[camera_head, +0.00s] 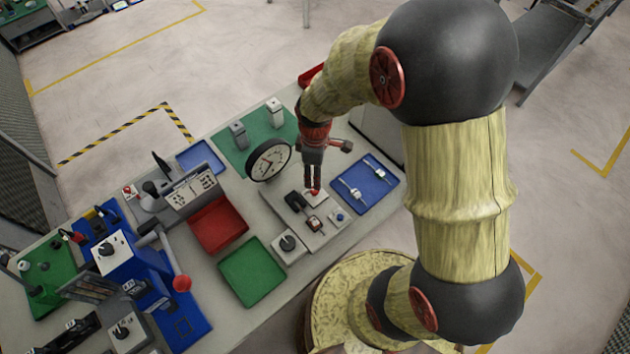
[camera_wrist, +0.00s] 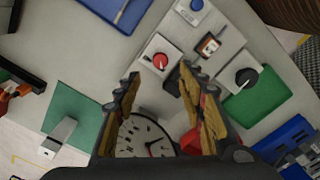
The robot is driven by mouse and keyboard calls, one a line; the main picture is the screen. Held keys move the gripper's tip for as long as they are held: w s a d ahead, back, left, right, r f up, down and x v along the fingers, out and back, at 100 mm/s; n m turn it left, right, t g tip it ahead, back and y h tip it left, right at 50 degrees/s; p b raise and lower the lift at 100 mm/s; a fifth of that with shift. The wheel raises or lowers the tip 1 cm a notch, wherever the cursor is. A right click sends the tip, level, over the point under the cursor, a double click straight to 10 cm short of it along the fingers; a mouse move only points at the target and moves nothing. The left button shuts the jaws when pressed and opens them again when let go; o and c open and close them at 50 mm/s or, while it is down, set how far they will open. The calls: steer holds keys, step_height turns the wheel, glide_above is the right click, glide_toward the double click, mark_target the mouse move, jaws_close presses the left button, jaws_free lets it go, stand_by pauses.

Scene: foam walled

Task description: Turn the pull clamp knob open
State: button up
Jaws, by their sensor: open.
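My gripper (camera_head: 313,186) is open and empty, pointing down over the grey panel (camera_head: 330,236) on the bench. In the wrist view its two fingertips (camera_wrist: 159,71) spread on either side of a red knob (camera_wrist: 160,61) on a white plate. The red knob shows only partly under the gripper in the head view (camera_head: 314,192). I cannot tell its exact gap to the fingers. A black knob on a white box (camera_head: 288,243) sits at the panel's near left; it is also in the wrist view (camera_wrist: 245,77). I cannot tell which knob belongs to the pull clamp.
A small switch unit (camera_head: 314,223) and a blue button (camera_head: 339,216) share the panel. A round dial gauge (camera_head: 269,160) stands close left of my gripper. A blue tray (camera_head: 371,183) lies right; red (camera_head: 218,224) and green (camera_head: 252,271) trays lie left.

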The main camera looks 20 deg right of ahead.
steer(key=shift+r, duration=1.5)
steer(key=s+r+m+t+b, duration=0.5)
steer(key=s+r+m+b, duration=0.6)
steer(key=s+r, duration=0.3)
steer(key=shift+t, duration=0.3)
